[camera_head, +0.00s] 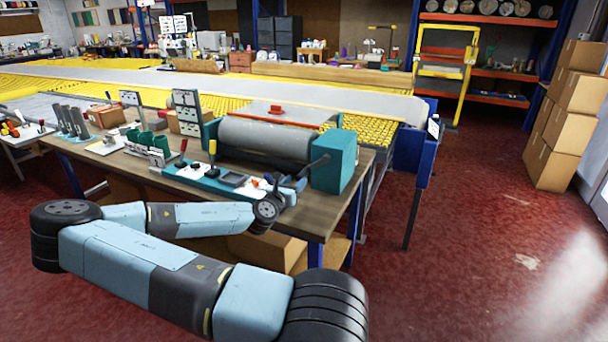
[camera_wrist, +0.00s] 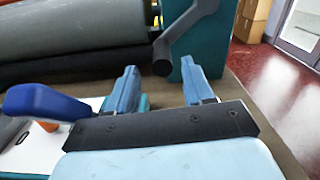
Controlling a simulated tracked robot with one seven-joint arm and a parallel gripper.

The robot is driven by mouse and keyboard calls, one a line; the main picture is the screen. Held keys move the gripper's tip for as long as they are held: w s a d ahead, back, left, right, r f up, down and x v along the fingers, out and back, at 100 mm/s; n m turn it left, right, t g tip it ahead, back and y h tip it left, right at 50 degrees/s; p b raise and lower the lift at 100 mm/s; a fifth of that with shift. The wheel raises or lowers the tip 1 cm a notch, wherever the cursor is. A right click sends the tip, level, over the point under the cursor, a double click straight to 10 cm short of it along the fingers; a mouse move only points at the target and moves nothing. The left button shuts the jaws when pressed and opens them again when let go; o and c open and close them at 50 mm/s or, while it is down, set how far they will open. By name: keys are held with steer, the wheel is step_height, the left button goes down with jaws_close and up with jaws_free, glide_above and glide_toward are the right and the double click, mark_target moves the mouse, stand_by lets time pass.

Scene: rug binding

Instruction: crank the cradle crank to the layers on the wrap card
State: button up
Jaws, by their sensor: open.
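The cradle on the bench holds a grey roll (camera_head: 262,140) beside a teal end block (camera_head: 334,160). The dark cradle crank (camera_head: 314,168) sticks out from the block's front. In the wrist view the crank (camera_wrist: 186,33) slants down left to a rounded grip end (camera_wrist: 162,58). My gripper (camera_wrist: 161,88) is open, its two blue fingers apart. The crank's grip lies just beyond the gap between the fingertips, and nothing is held. A standing white card with dark panels (camera_head: 187,110) is at the roll's left end; I cannot tell whether it is the wrap card, and its marks are unreadable.
A blue-handled tool (camera_wrist: 45,102) lies over a white sheet left of my fingers. A teal tray with small tools (camera_head: 205,172) runs along the bench front. The wooden bench top (camera_head: 325,205) ends close at the right. Cartons (camera_head: 568,110) are stacked far right; red floor between is clear.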

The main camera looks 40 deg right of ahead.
mark_target(302, 173)
steer(key=shift+x, duration=3.35)
steer(key=shift+c, duration=0.5)
jaws_close()
steer(key=shift+w, duration=0.1)
